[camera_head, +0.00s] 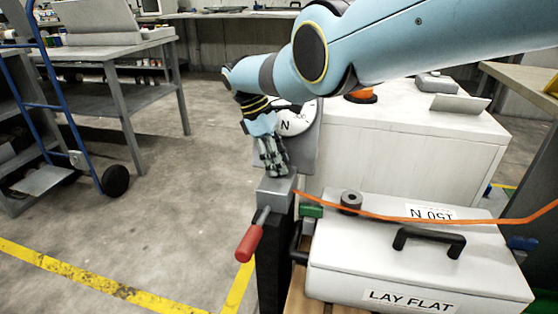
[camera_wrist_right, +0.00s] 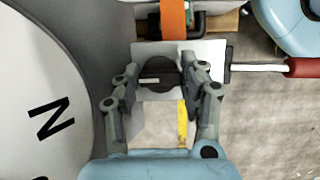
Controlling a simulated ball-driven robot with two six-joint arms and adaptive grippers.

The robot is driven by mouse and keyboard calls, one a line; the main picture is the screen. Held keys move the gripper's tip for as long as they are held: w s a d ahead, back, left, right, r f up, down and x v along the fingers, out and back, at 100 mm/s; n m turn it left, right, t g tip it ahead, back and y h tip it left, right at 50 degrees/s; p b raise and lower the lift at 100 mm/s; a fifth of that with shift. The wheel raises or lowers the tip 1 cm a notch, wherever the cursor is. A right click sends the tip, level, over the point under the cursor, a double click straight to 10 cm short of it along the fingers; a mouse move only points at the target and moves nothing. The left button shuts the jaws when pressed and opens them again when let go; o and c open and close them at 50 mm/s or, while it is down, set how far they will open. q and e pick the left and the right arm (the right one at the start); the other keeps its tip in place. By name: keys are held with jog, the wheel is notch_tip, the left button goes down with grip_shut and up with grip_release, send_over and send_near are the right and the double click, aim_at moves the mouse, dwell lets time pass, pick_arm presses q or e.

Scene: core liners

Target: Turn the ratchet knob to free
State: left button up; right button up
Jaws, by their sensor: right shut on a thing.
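The ratchet knob (camera_wrist_right: 157,72) is a dark round knob with a pale pointer line, on a light metal block. In the right wrist view the pointer line lies nearly sideways. My right gripper (camera_wrist_right: 165,83) has one finger on each side of the knob and is shut on it. In the head view the right gripper (camera_head: 275,165) reaches down onto the metal ratchet block (camera_head: 273,192) on top of a dark post, and hides the knob. A lever with a red handle (camera_head: 248,243) sticks out from the block. My left gripper is not in view.
A round dial marked N (camera_head: 295,118) stands just behind the gripper. An orange strap (camera_head: 430,219) runs right from the ratchet, over a white case (camera_head: 400,265) labelled LAY FLAT. A white cabinet (camera_head: 410,150) stands behind. The floor at left is open.

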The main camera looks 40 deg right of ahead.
jog(key=o, duration=1.1)
jog(key=shift+o, duration=0.3)
jog(key=v, duration=0.8)
